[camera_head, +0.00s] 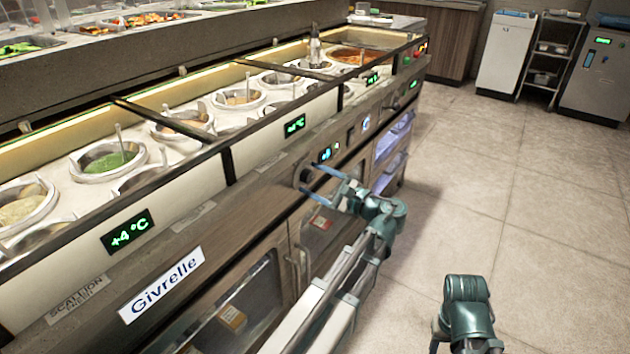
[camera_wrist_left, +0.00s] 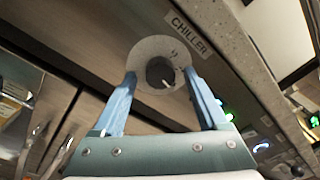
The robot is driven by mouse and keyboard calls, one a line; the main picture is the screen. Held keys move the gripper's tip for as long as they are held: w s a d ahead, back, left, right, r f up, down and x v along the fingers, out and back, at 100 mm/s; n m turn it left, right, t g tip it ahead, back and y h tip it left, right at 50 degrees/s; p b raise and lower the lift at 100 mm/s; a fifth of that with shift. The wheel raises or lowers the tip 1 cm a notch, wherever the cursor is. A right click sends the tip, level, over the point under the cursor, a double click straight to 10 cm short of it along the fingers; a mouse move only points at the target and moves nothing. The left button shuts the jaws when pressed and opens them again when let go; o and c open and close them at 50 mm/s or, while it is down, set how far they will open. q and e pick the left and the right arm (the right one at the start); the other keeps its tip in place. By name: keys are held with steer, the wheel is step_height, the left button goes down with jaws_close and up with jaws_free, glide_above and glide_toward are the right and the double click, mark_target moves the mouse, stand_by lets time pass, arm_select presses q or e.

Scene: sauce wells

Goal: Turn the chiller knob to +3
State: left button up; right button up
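The chiller knob (camera_wrist_left: 160,73) is a dark round knob with a light pointer mark, set on a pale round dial plate (camera_wrist_left: 150,50) beside a "CHILLER" label (camera_wrist_left: 188,35). The dial's scale marks are too small to read. In the head view the knob (camera_head: 305,175) is a small dark spot on the counter's front panel. My left gripper (camera_wrist_left: 160,76) has its two blue fingers apart, one on each side of the knob. I cannot tell whether they touch it. In the head view the left gripper (camera_head: 316,180) is at the panel. My right gripper is not in view.
A lit display (camera_head: 326,154) sits near the knob, its digits unclear. Green displays (camera_head: 128,232) along the counter read +4°C. Sauce wells (camera_head: 108,160) line the top. Cabinet doors with handles (camera_head: 297,262) lie below. The tiled floor (camera_head: 510,220) at right is clear.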

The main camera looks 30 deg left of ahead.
arm_select(q)
jaws_close()
steer(key=shift+n, duration=0.3)
steer(key=n, duration=0.4)
steer(key=shift+n+b, duration=0.3)
steer(key=shift+b, duration=0.1)
steer(key=shift+n+g+y, duration=0.3)
steer(key=shift+n, duration=2.1)
steer(key=shift+o, duration=0.3)
jaws_free()
steer(key=shift+d, duration=0.1)
